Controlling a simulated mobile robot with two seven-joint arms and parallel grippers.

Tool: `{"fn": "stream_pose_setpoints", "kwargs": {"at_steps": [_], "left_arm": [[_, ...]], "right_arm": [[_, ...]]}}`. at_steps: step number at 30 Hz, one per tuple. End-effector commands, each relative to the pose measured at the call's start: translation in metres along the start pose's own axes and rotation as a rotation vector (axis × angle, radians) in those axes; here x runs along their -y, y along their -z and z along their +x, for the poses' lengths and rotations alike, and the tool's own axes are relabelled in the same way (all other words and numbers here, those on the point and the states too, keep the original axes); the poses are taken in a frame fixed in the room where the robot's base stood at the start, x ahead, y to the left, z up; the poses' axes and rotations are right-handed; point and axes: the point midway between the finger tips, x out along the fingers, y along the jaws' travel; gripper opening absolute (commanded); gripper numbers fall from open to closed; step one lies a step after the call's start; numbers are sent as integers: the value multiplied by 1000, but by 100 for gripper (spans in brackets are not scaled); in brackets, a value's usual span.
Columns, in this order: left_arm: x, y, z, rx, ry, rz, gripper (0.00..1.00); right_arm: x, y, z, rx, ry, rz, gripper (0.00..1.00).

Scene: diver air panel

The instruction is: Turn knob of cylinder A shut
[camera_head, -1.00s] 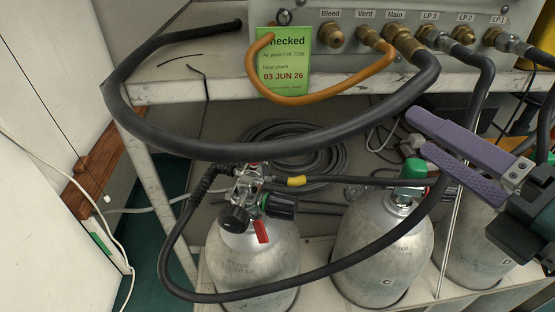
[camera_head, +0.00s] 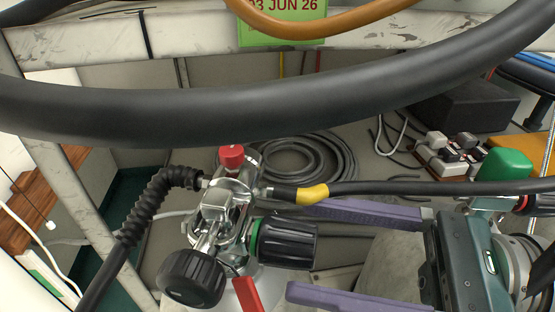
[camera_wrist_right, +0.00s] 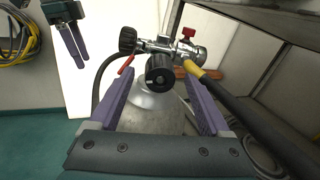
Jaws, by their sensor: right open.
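A silver cylinder valve (camera_head: 212,212) stands at lower left centre in the head view, on a grey cylinder (camera_wrist_right: 150,118). No letter is readable on it. The valve has a black knob with a green ring (camera_head: 288,243), pointing right, and another black knob (camera_head: 192,278), pointing towards the camera. My right gripper (camera_head: 298,248) is open. Its purple fingers lie above and below the outer end of the green-ringed knob, with gaps. In the right wrist view this knob (camera_wrist_right: 160,71) shows end-on between the fingertips. My left gripper (camera_wrist_right: 75,45) is open and empty, off to the left there.
A thick black hose (camera_head: 270,118) crosses above the valve. A thinner hose with a yellow band (camera_head: 312,193) runs right from it. A red cap (camera_head: 231,156) and red tag (camera_head: 247,295) are close by. A green-knobbed valve (camera_head: 507,166) stands right, behind my gripper.

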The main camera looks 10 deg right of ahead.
Motion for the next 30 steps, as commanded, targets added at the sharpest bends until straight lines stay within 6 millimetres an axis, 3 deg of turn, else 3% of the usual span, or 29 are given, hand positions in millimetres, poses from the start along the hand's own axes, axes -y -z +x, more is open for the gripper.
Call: {"fn": "stream_pose_setpoints", "kwargs": {"at_steps": [6, 14, 30], "left_arm": [[0, 1, 0, -2, 0, 0, 50], [0, 2, 0, -5, -1, -2, 50], [-2, 2, 0, -6, -6, -9, 50]], "right_arm": [[0, 0, 19, 0, 1, 1, 81], [0, 0, 20, 0, 1, 2, 81], [0, 0, 20, 0, 1, 2, 20]]}}
